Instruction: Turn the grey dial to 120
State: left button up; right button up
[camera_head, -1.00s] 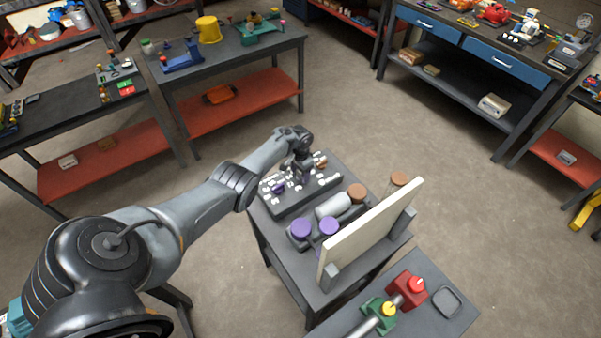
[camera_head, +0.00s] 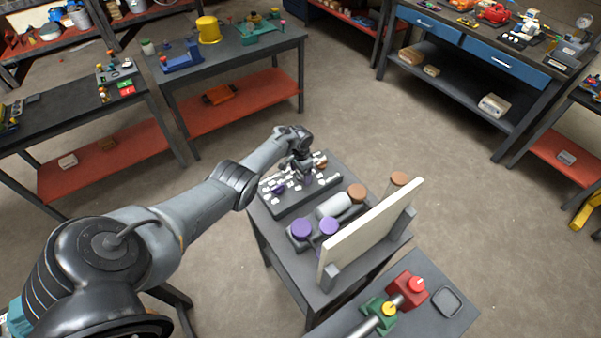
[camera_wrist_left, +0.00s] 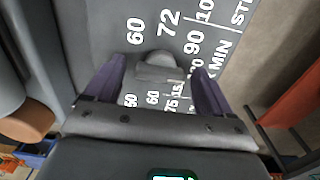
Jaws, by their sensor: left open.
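The dark panel (camera_head: 292,207) with white markings lies on the small grey table. In the left wrist view, the panel (camera_wrist_left: 100,30) shows white numbers such as 60, 72 and 90 and the letters MIN. A grey dial (camera_wrist_left: 158,66) stands among them. My left gripper (camera_wrist_left: 157,72) is open, with one purple finger on each side of the dial. I cannot tell whether the fingers touch it. In the head view, my left gripper (camera_head: 302,172) is over the far part of the panel and hides the dial. My right gripper is not in view.
On the same table, a grey cylinder (camera_head: 333,206), purple-capped pieces (camera_head: 302,228) and an upright cream board (camera_head: 370,235) stand nearer. A front table holds a red block (camera_head: 407,289) and a green block (camera_head: 380,316). The floor behind is clear.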

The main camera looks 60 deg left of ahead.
aim_at(300, 174)
pick_arm(q)
jog(key=shift+r, duration=0.1)
notch_tip(300, 174, up, 11)
jog(key=p, duration=0.4)
jog(key=shift+p, duration=0.4)
jog(key=shift+f, duration=0.2)
